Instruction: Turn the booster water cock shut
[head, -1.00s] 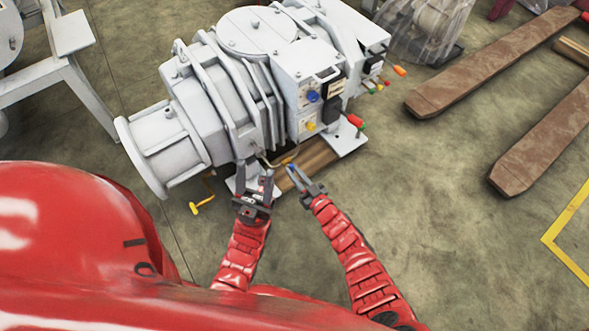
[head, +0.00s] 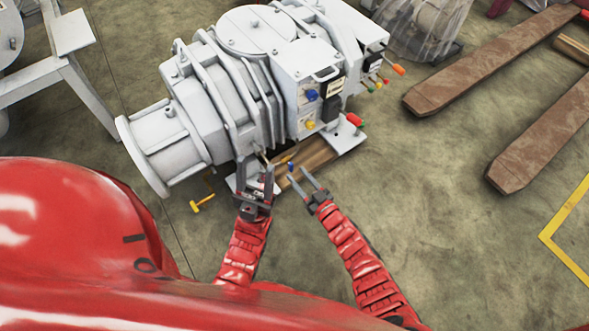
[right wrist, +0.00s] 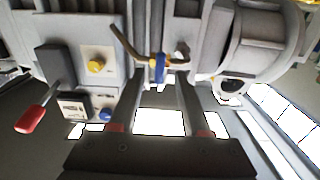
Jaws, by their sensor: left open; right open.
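A small blue-handled cock sits on a brass pipe under the grey vacuum machine (head: 225,95). Its blue handle (head: 290,166) shows just ahead of my right gripper (head: 297,174). In the right wrist view the blue handle (right wrist: 160,68) hangs roughly upright below the bent brass pipe (right wrist: 130,45), in line with the gap between the fingertips. My right gripper is open and empty, and its fingers appear just short of the handle. My left gripper (head: 255,165) is open and empty at the machine's lower front edge, left of the cock. No label on the cock is readable.
A red lever (right wrist: 35,118), a yellow knob (right wrist: 96,66) and a blue knob (right wrist: 105,115) are on the machine nearby. A yellow handle (head: 202,204) stands low at the left. Wooden planks (head: 315,152) lie beneath the machine.

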